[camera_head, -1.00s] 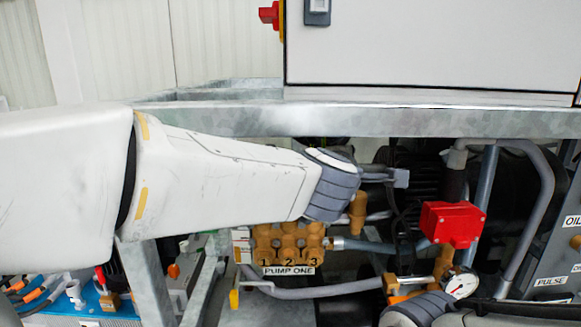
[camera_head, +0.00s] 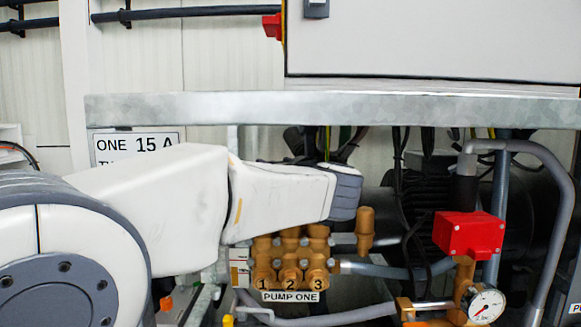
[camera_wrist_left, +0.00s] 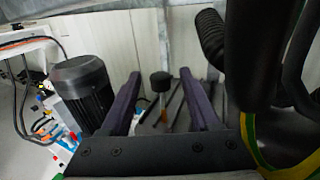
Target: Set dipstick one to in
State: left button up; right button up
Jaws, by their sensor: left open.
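A dipstick with a black knob (camera_wrist_left: 160,82) on a thin rod stands in the middle of the left wrist view. A small orange-brown piece shows at its foot. My left gripper (camera_wrist_left: 160,75) is open, with one dark finger on each side of the dipstick in that picture. I cannot tell how far the knob lies beyond the fingertips; no contact shows. In the head view my left arm reaches in above pump one (camera_head: 290,268), and its gripper is hidden. My right gripper is in neither current view.
A galvanized beam (camera_head: 330,108) runs above the work area. A red box (camera_head: 469,235) and a gauge (camera_head: 487,305) stand right of the pump. In the left wrist view a black motor (camera_wrist_left: 83,92) is at left, and black hoses (camera_wrist_left: 212,38) crowd the right.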

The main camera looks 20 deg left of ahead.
pick_arm(q)
jog(key=shift+x, duration=1.3)
grip_shut()
dwell(0.5)
